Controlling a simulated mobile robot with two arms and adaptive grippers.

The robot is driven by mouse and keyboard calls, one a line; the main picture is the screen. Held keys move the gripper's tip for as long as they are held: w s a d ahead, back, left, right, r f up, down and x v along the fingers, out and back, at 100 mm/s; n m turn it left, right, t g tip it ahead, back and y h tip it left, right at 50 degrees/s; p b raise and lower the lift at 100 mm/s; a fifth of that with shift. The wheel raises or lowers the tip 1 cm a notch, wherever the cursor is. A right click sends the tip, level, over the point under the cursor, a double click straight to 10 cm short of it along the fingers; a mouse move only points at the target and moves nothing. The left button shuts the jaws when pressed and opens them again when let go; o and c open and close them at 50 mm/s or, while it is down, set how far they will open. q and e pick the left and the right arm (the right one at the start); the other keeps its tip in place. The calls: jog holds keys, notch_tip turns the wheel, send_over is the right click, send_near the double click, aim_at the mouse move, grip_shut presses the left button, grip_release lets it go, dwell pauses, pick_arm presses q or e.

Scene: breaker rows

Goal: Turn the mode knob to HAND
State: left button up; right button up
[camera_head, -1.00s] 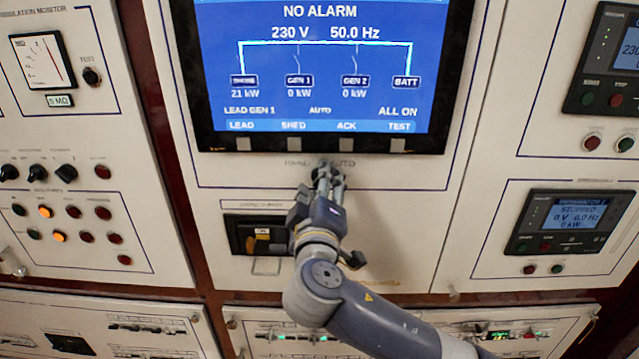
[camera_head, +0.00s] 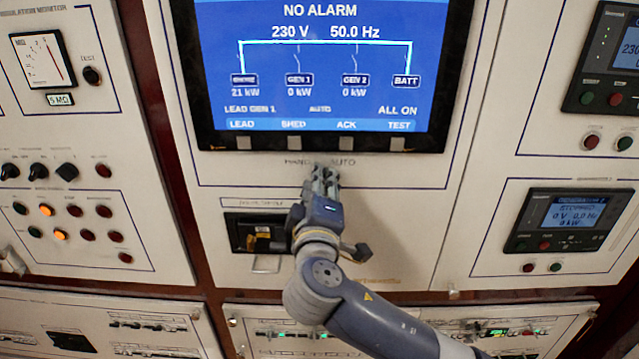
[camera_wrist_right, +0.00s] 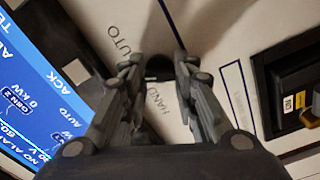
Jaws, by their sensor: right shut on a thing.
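The mode knob (camera_wrist_right: 158,67) is a small dark knob on the pale panel, between the HAND (camera_head: 298,161) and AUTO (camera_head: 343,162) labels and below the display. My right gripper (camera_head: 324,172) reaches up to it from below right. In the right wrist view, the right gripper's fingers (camera_wrist_right: 160,72) lie on both sides of the knob and are shut on it. In the head view the fingers hide most of the knob, so I cannot tell where it points. My left gripper is not in view.
The display (camera_head: 320,75) above reads NO ALARM and AUTO, with a row of buttons along its lower edge. A dark breaker with a yellow part (camera_head: 258,236) sits left of my right wrist. Meters, knobs and lamps fill the side panels.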

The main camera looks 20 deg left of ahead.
jog(key=shift+n+p, duration=2.75)
jog(key=shift+n, duration=3.05)
jog(key=o, duration=1)
jog(key=shift+o, duration=0.2)
jog(key=v, duration=1.2)
